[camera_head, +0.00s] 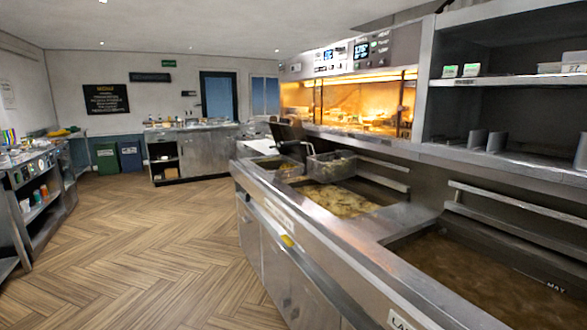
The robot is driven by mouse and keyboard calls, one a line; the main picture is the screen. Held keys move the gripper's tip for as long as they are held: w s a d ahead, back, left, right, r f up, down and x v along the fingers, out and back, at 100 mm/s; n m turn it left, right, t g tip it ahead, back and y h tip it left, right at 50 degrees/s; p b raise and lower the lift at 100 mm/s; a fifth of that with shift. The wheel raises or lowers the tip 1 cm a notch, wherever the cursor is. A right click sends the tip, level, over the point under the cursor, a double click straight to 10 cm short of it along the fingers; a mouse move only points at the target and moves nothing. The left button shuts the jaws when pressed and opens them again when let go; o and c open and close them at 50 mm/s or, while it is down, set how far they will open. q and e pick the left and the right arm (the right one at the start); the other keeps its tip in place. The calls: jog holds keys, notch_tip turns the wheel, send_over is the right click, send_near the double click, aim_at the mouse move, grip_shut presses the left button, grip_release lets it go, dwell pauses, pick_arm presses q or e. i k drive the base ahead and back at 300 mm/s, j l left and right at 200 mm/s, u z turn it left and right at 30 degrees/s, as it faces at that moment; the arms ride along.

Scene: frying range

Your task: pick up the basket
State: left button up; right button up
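A wire fry basket (332,165) sits at the far end of a fryer vat (372,190) in the steel range on the right. The basket is grey mesh and looks upright; its contents are too small to tell. A dark handle-like shape (290,133) rises just left of it; I cannot tell whether it belongs to this basket. The vat below holds yellowish, bubbly oil (335,200). Neither of my grippers shows in the head view, and nothing of mine touches the basket.
A nearer vat of brown oil (490,285) lies at the lower right, under steel shelves (500,80). A lit warming cabinet (350,105) stands behind the range. A counter (200,150) is at the back and a shelf unit (35,195) at the left. The wood floor (150,240) between is clear.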

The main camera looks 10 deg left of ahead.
aim_at(327, 168)
jog(key=z, duration=0.4)
jog(key=i+j+z, duration=0.25)
jog(key=j, duration=0.2)
jog(key=j+z, duration=0.3)
jog(key=i+j+z, duration=0.1)
jog(key=j+z, duration=0.15)
jog(key=j, duration=0.35)
jog(key=j+z, duration=0.25)
jog(key=j, duration=0.25)
jog(key=i, duration=0.05)
